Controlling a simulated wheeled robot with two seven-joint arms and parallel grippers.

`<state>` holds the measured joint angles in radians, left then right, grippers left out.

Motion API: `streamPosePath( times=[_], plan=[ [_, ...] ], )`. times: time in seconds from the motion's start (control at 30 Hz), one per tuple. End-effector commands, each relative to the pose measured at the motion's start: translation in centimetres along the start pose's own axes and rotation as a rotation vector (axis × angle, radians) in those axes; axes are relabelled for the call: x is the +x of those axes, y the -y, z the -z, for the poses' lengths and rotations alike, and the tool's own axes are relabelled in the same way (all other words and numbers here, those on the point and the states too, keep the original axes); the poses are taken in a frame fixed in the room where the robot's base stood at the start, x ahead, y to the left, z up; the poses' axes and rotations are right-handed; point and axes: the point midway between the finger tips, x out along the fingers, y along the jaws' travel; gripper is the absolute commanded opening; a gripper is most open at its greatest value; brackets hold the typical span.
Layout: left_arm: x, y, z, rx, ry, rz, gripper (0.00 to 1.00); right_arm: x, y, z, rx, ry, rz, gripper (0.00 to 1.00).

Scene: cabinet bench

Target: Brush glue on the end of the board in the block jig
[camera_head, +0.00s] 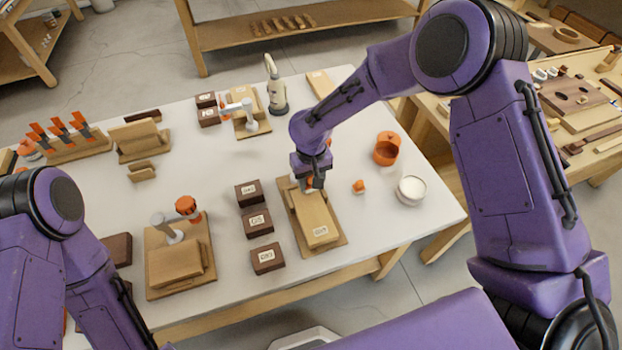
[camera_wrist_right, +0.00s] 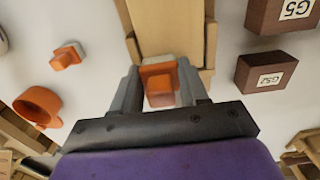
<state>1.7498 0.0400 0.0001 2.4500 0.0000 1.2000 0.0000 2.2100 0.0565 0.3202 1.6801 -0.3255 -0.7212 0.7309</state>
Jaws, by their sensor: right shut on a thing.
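A pale board (camera_head: 315,218) lies in a wooden jig (camera_head: 336,240) with side rails at the front middle of the table. The board (camera_wrist_right: 165,25) also shows at the top of the right wrist view. My right gripper (camera_head: 312,186) is over the far end of this jig. In the wrist view my right gripper (camera_wrist_right: 160,92) is shut on an orange piece with a pale edge (camera_wrist_right: 159,85), which looks like the glue brush. The pale edge is close to the board's end; I cannot tell whether they touch. My left gripper is out of view.
An orange cup (camera_head: 386,152), a small orange piece (camera_head: 359,187) and a white round pot (camera_head: 411,190) stand to the right. Dark labelled blocks (camera_head: 258,222) stand left of the jig. Another jig with a clamp (camera_head: 180,262) stands further left. White tabletop lies free behind the blocks.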

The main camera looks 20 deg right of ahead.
Motion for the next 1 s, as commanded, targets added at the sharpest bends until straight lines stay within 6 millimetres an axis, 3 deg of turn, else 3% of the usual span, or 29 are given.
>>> streamPosePath(
  times=[1.0],
  plan=[
    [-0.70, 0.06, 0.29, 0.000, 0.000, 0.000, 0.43, 0.04, -0.02, -0.12, -0.001, 0.000, 0.000, 0.19]
  ],
)
